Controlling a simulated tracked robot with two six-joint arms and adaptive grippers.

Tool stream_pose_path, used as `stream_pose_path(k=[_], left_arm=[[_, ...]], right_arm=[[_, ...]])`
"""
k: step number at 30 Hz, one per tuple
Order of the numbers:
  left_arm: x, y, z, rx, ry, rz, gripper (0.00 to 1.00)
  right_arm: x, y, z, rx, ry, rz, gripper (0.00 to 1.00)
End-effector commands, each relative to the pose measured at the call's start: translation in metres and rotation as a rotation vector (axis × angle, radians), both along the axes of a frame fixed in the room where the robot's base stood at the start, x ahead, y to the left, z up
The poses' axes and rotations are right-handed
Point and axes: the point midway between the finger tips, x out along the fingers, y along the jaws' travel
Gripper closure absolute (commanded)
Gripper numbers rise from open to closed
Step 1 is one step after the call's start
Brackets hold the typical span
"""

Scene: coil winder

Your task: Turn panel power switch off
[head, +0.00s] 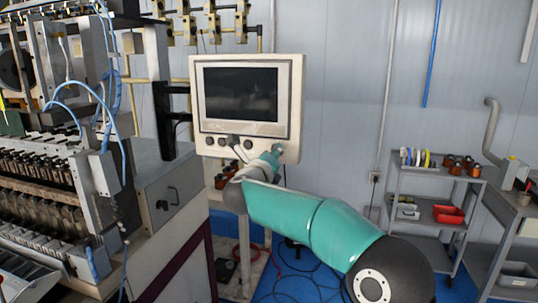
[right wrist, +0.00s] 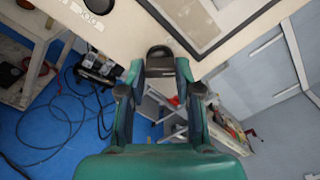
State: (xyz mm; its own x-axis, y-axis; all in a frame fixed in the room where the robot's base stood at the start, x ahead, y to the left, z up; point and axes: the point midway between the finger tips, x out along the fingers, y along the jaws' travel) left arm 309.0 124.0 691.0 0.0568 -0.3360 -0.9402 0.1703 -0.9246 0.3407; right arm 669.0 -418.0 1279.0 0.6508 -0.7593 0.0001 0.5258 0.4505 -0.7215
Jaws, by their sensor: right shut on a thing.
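The beige control panel (head: 292,110) has a dark screen (head: 240,95) and stands beyond my right arm. My right gripper (head: 276,153) reaches to the lower right corner of the panel's front. In the right wrist view, my right gripper (right wrist: 160,70) has its two fingers on either side of a black switch knob (right wrist: 160,51) on the panel face and is shut on it. In the head view the gripper mostly hides this knob. Other dark knobs (head: 232,140) sit along the panel's lower edge to the left. My left gripper is not in view.
The coil winding machine (head: 165,185) fills the left side. A grey shelf cart (head: 430,183) with a red bin (head: 448,214) stands at the right, beside a workbench (head: 515,207). Loose cables (head: 290,270) lie on the blue floor below the panel.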

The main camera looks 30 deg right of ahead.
Motion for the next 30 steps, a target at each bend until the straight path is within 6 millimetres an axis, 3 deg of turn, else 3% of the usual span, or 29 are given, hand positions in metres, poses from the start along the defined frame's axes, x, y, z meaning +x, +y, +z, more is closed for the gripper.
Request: stream_pose_path(k=[18,30], left_arm=[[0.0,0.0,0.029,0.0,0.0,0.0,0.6],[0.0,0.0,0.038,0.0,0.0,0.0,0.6]], right_arm=[[-0.001,-0.003,0.006,-0.371,0.422,-0.006,1.0],[-0.001,-0.003,0.005,-0.496,0.568,-0.007,1.0]])
